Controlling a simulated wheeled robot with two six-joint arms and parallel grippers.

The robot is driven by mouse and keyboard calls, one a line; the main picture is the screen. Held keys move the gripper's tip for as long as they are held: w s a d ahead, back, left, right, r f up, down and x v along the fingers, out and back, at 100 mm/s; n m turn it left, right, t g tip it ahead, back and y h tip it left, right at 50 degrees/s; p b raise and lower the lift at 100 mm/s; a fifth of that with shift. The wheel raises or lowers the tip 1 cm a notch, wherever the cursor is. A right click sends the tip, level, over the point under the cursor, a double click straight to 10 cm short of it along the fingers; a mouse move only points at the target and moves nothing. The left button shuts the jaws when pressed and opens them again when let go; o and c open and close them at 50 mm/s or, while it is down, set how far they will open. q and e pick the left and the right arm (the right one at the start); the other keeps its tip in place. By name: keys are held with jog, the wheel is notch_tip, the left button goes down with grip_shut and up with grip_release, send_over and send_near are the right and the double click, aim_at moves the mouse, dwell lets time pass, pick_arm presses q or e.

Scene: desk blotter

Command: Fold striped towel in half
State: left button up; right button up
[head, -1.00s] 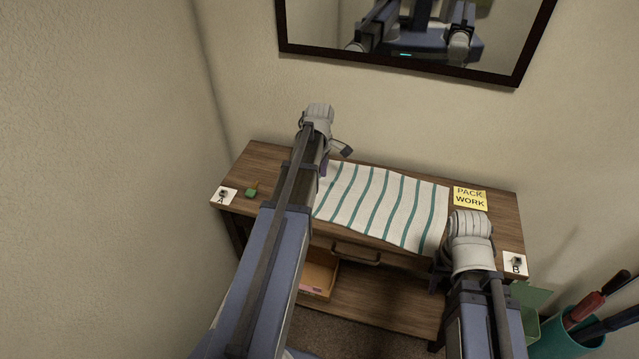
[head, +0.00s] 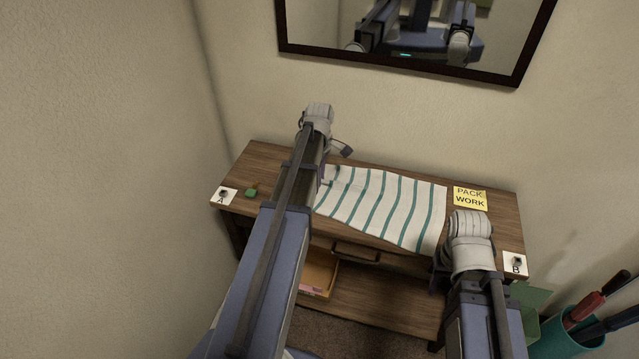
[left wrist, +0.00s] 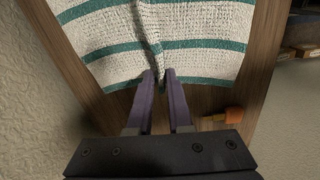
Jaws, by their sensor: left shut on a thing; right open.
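The striped towel (head: 385,205), white with teal stripes, lies across the desk top, its right front part at the desk's front edge. My left gripper (head: 323,176) is at the towel's left end, partly hidden by my arm. In the left wrist view my left gripper (left wrist: 160,76) is shut on the towel's edge, and a raised crease runs through the towel (left wrist: 200,35) from the fingertips. My right gripper (head: 438,278) is open at the desk's front edge, near the towel's right front corner; its fingers are mostly hidden.
The wooden desk (head: 500,210) carries a yellow note (head: 470,198), cards A (head: 223,196) and B (head: 515,264), and a small green item (head: 251,192). An orange item (left wrist: 233,114) lies near my left fingers. A wall mirror (head: 400,65) hangs behind. A tool bin (head: 568,335) stands at right.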

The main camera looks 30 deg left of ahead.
pick_arm(q)
grip_shut()
jog(key=shift+d+r+p, duration=0.2)
jog(key=shift+r+p, duration=0.15)
jog(key=shift+p, duration=0.05)
jog(key=w+d+r+p, duration=0.2)
jog(key=d+r+p, duration=1.2)
jog(key=d, duration=0.3)
jog(key=d+f+b, duration=0.4)
jog(key=d, duration=0.1)
jog(key=w+d+f+b, duration=0.1)
jog(key=d+f+b, duration=0.3)
jog(key=d, duration=0.2)
jog(key=w+d+f+b, duration=0.1)
jog(key=d+f+b, duration=0.3)
jog(key=d, duration=0.1)
jog(key=shift+w+d+f+b, duration=0.15)
jog(key=shift+w+f+b, duration=0.1)
jog(key=shift+f+b, duration=0.15)
jog(key=shift+d+f+b, duration=0.3)
jog(key=shift+d, duration=0.05)
